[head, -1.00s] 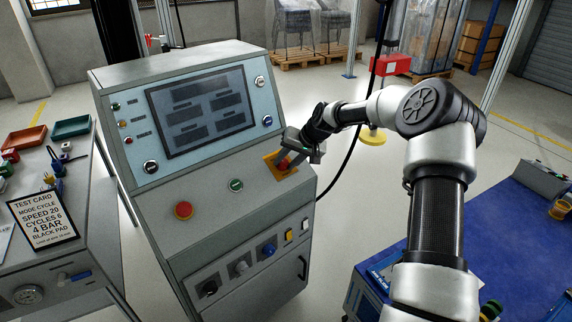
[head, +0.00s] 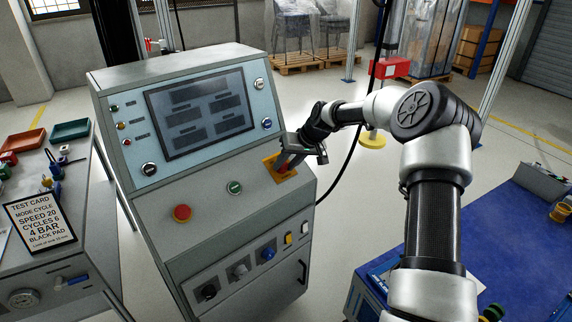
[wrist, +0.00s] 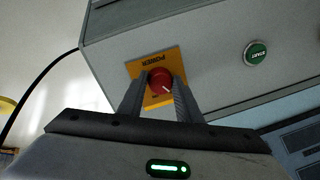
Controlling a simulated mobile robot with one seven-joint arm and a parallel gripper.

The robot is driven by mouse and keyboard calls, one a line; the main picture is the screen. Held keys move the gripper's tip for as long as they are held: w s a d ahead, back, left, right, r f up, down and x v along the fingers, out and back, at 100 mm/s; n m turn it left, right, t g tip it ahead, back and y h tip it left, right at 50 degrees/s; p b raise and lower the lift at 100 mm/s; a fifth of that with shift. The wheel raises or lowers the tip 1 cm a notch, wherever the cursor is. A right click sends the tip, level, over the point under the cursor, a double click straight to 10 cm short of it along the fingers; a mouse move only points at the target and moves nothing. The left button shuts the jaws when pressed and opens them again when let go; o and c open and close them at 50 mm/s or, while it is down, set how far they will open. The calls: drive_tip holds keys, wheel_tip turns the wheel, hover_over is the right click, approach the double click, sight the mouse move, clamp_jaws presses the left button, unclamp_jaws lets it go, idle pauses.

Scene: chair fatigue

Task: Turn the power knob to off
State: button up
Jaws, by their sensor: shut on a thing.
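The red power knob (wrist: 160,79) sits on a yellow plate (wrist: 139,69) marked POWER, on the sloped ledge of the grey console. In the wrist view its white pointer line runs slantwise, toward the lower right. My gripper (wrist: 159,88) is shut on the knob, with one finger on each side of it. In the head view my gripper (head: 283,165) reaches the yellow plate (head: 271,165) from the right and covers much of the knob.
The console (head: 220,212) also carries a red emergency button (head: 182,213), a green START button (head: 234,188) and a dark screen (head: 199,111). A blue-topped table (head: 520,235) stands at the right. A side bench with a test card (head: 40,222) is at the left.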

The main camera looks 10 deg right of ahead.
drive_tip(key=o, duration=1)
drive_tip(key=shift+o, duration=0.2)
drive_tip(key=p+v, duration=0.1)
drive_tip(key=v, duration=1.6)
drive_tip(key=shift+r+p, duration=0.2)
drive_tip(key=shift+p, duration=0.15)
drive_tip(key=shift+s+d, duration=0.1)
